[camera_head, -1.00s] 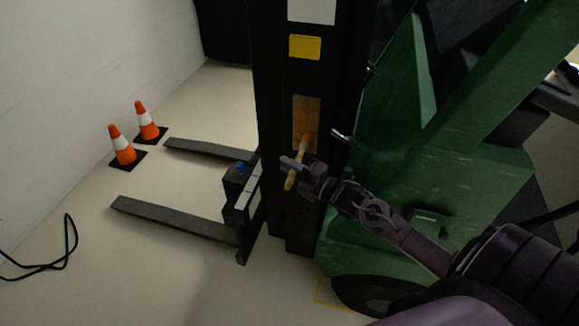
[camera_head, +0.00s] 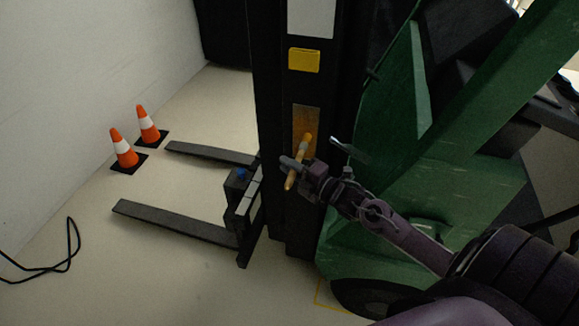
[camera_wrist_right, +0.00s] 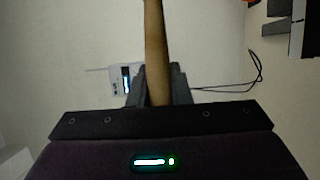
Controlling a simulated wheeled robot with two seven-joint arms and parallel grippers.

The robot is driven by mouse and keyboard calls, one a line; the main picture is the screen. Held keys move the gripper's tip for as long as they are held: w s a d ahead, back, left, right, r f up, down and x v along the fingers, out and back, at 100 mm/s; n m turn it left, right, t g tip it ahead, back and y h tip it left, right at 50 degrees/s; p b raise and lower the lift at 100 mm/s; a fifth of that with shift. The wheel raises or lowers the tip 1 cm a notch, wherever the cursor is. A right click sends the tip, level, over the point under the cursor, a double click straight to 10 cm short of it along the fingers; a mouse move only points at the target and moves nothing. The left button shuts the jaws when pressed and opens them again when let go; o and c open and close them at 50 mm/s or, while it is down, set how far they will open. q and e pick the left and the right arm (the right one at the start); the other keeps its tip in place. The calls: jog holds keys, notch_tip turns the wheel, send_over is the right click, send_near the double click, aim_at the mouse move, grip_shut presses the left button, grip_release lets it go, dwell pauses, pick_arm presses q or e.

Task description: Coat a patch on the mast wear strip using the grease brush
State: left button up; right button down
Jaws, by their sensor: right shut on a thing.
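The grease brush (camera_head: 303,153) has a wooden handle and an orange-yellow head. My right gripper (camera_head: 297,170) is shut on its handle, with the head pointing up. In the right wrist view the handle (camera_wrist_right: 154,45) rises between the fingers of the gripper (camera_wrist_right: 153,85). The mast wear strip (camera_head: 306,118) is a brownish-orange upright patch on the dark mast. The brush head overlaps the strip's lower part in the head view; I cannot tell whether it touches. My left gripper is not in view.
The black mast (camera_head: 276,120) stands on a green forklift (camera_head: 400,190). Its forks (camera_head: 175,222) reach left, low over the floor. Two orange cones (camera_head: 123,150) stand by the wall. A black cable (camera_head: 70,250) lies at the left. A yellow label (camera_head: 304,60) is above the strip.

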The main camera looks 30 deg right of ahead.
jog(key=shift+r, duration=0.1)
dwell(0.3)
jog(key=shift+r+p, duration=1.35)
jog(key=shift+r, duration=0.15)
jog(key=shift+w+r+p, duration=0.1)
jog(key=shift+r+p, duration=1.3)
jog(key=shift+r, duration=0.4)
notch_tip(320, 180, up, 3)
jog(key=p, duration=0.2)
jog(key=shift+p, duration=0.4)
jog(key=shift+a, duration=0.1)
